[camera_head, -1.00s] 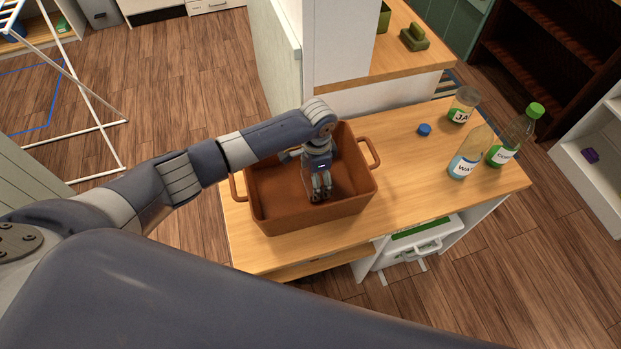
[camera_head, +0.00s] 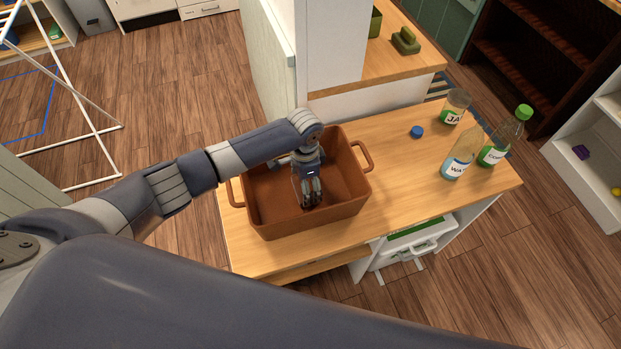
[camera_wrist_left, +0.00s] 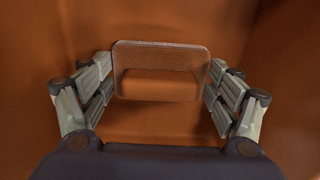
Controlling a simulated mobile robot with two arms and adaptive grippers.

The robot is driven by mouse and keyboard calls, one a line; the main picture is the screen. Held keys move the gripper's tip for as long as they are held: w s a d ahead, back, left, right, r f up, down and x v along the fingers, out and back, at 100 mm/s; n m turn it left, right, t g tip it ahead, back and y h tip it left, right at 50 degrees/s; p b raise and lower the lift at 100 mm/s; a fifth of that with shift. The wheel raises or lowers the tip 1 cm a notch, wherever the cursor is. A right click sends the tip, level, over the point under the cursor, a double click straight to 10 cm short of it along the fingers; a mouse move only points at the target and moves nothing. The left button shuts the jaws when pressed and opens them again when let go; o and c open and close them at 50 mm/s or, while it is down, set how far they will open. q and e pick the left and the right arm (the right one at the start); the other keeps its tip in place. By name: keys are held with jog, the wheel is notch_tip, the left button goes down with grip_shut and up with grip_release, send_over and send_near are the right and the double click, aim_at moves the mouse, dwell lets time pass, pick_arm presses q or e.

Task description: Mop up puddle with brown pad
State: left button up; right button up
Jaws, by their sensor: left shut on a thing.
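The brown pad (camera_wrist_left: 160,52) is a flat, rounded rectangle in the left wrist view, between the fingers of my left gripper (camera_wrist_left: 160,80). The fingers press on its left and right edges. In the head view my left gripper (camera_head: 311,203) points down inside a brown bin (camera_head: 262,225) with two side handles, on the wooden counter. The pad cannot be made out there. The bin's walls and floor fill the wrist view around the pad. I see no puddle in these frames. My right gripper is out of view.
On the counter (camera_head: 405,190), right of the bin, are a blue cap (camera_head: 416,132), a jar (camera_head: 455,107), a water bottle (camera_head: 459,158) and a green-capped bottle (camera_head: 504,140). A white post (camera_head: 335,45) rises behind the bin. A drying rack (camera_head: 75,90) stands at left.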

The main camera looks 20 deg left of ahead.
pick_arm(q)
jog(key=shift+s+a+p, duration=0.55)
jog(key=shift+a+p, duration=0.15)
jog(key=shift+a, duration=0.1)
jog(key=shift+s+a+p, duration=0.5)
jog(key=shift+a+p, duration=0.2)
jog(key=shift+a, duration=0.1)
jog(key=shift+w+d, duration=0.1)
jog(key=shift+d, duration=0.05)
jog(key=shift+w+d+b, duration=0.25)
jog(key=shift+w+d, duration=0.15)
jog(key=shift+d, duration=0.2)
jog(key=shift+w+d+b, duration=0.2)
jog(key=shift+w+d, duration=0.15)
jog(key=shift+d, duration=0.2)
notch_tip(320, 180, up, 9)
jog(key=p, duration=0.9)
jog(key=shift+r, duration=0.1)
notch_tip(320, 180, up, 2)
jog(key=shift+p, duration=0.45)
notch_tip(320, 180, up, 8)
jog(key=shift+r, duration=0.15)
